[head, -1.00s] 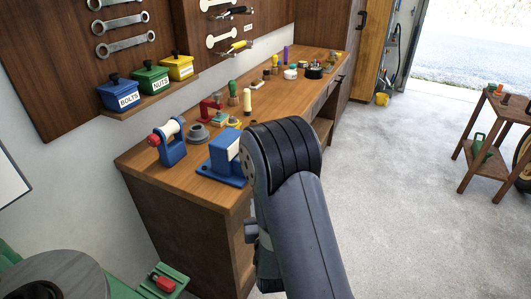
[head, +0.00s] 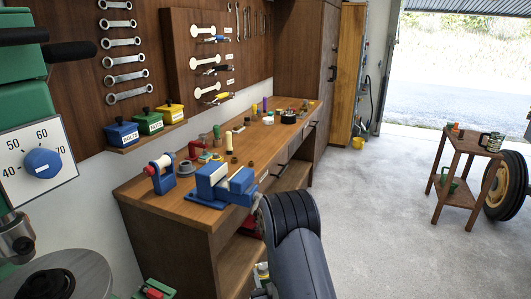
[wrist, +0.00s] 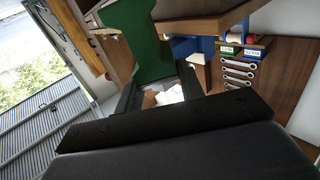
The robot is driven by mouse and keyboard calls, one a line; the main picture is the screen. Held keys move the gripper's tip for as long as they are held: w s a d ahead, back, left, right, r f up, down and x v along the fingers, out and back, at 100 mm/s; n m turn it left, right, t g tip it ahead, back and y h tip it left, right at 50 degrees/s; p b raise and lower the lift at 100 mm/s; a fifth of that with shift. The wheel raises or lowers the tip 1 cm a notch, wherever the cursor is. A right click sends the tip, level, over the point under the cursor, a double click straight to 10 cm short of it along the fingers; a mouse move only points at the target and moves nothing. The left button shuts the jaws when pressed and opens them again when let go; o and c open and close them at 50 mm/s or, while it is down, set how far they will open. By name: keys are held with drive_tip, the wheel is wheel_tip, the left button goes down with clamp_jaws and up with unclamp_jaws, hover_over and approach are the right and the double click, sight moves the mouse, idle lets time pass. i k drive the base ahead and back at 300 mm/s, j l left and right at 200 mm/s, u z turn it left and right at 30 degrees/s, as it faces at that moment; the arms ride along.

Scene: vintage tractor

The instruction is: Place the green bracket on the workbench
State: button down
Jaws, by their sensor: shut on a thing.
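The wooden workbench (head: 165,205) runs along the wall in the head view, its near end to the left of my arm. In the wrist view, a flat green piece, seemingly the green bracket (wrist: 150,45), is at the fingers of my gripper (wrist: 158,88). My gripper is shut on it. The bracket's full shape is cut off and partly hidden by the fingers. In the head view my forearm hides the gripper and bracket, low beside the bench's front side.
A blue vise (head: 222,188) sits at the bench's front edge, near my arm. A blue tool with a red knob (head: 163,173) stands at the near end. Small items crowd the middle. A wooden cart (head: 462,165) stands right; the floor between is clear.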

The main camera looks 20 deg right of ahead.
sight(268, 142)
drive_tip(key=k+u, duration=0.3)
drive_tip(key=u, duration=0.15)
drive_tip(key=k+j+u, duration=0.15)
drive_tip(key=k+u, duration=0.25)
drive_tip(key=i+l+u, duration=0.15)
drive_tip(key=l, duration=0.3)
drive_tip(key=i+l+u, duration=0.15)
drive_tip(key=l, duration=0.3)
drive_tip(key=i+l+u, duration=0.15)
drive_tip(key=l, duration=0.3)
drive_tip(key=i+l, duration=0.1)
drive_tip(key=l, duration=0.55)
drive_tip(key=i+l, duration=0.1)
drive_tip(key=l, duration=1.25)
drive_tip(key=i+l, duration=0.15)
drive_tip(key=l, duration=0.5)
drive_tip(key=i+l, duration=0.1)
drive_tip(key=l, duration=0.55)
drive_tip(key=i+l, duration=0.1)
drive_tip(key=l, duration=0.55)
